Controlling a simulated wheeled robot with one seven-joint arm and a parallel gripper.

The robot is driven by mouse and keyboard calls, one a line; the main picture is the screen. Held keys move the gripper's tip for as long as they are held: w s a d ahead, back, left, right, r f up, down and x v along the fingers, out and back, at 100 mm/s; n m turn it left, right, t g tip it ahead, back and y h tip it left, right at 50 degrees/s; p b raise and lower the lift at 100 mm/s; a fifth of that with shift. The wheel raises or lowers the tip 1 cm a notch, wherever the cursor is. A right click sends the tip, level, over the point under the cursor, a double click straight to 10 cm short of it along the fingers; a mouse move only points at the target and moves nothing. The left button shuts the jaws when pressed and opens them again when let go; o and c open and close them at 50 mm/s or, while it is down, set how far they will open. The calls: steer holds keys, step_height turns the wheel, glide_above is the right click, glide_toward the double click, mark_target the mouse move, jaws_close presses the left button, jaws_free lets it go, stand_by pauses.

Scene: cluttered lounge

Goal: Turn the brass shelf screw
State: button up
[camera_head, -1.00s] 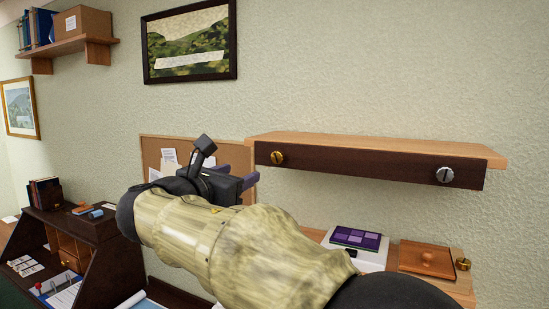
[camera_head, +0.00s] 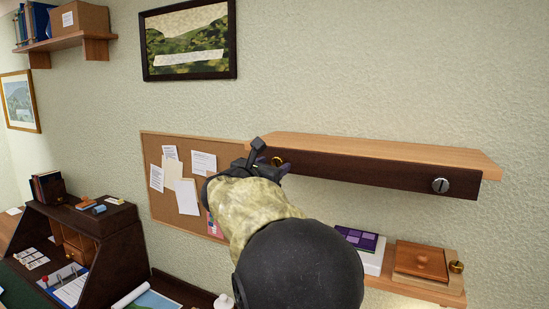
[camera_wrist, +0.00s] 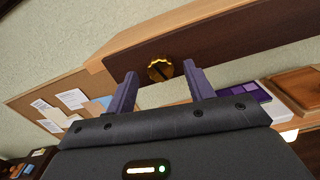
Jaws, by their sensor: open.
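The brass screw (camera_wrist: 160,69) sits on the dark front board of the wall shelf (camera_wrist: 225,45), near its left end. It has a slotted round head. In the head view the brass screw (camera_head: 277,161) is partly hidden by my gripper (camera_head: 272,165). In the wrist view my gripper (camera_wrist: 158,82) is open, its two purple fingers apart, with the screw head showing between the fingertips. I cannot tell whether the fingers touch it.
A corkboard (camera_head: 150,207) with papers hangs left of the shelf. Below the shelf, a lower ledge (camera_head: 405,287) holds a purple box (camera_head: 358,238) and a wooden block (camera_head: 422,262). A dark desk organizer (camera_head: 122,240) stands at lower left.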

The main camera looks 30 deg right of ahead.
steer(key=shift+x, duration=0.8)
steer(key=shift+s, duration=0.1)
steer(key=c, duration=1)
